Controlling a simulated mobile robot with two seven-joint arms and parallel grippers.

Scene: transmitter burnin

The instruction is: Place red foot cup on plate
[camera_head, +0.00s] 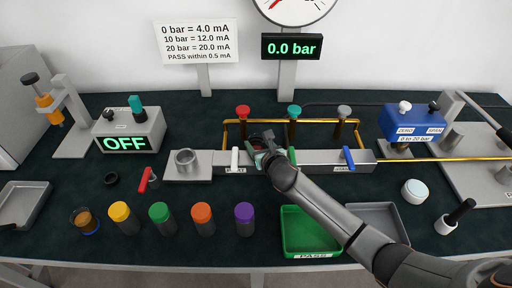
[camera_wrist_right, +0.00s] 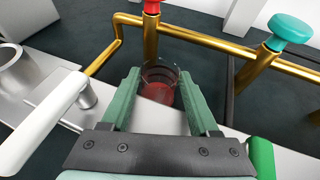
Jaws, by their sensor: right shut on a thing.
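My right gripper (camera_head: 262,150) is over the grey manifold block, reaching in from the lower right. In the right wrist view, its two green fingers (camera_wrist_right: 160,98) are closed on the sides of a small clear, dark-rimmed cup (camera_wrist_right: 160,72) with red showing low in it. I take this as the red foot cup; its underside is hidden. Two grey plates are in view: one under the orange-bodied stand at the left (camera_head: 68,150), and one at the right (camera_head: 482,184). I cannot tell which is the task's plate. My left gripper is not in view.
The manifold block (camera_head: 325,157) has white, green and blue levers, with brass pipes and coloured knobs behind it. A brown-filled cup (camera_head: 84,222) and several coloured-lid jars (camera_head: 160,214) stand in front. A green tray (camera_head: 288,240) is at front centre.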

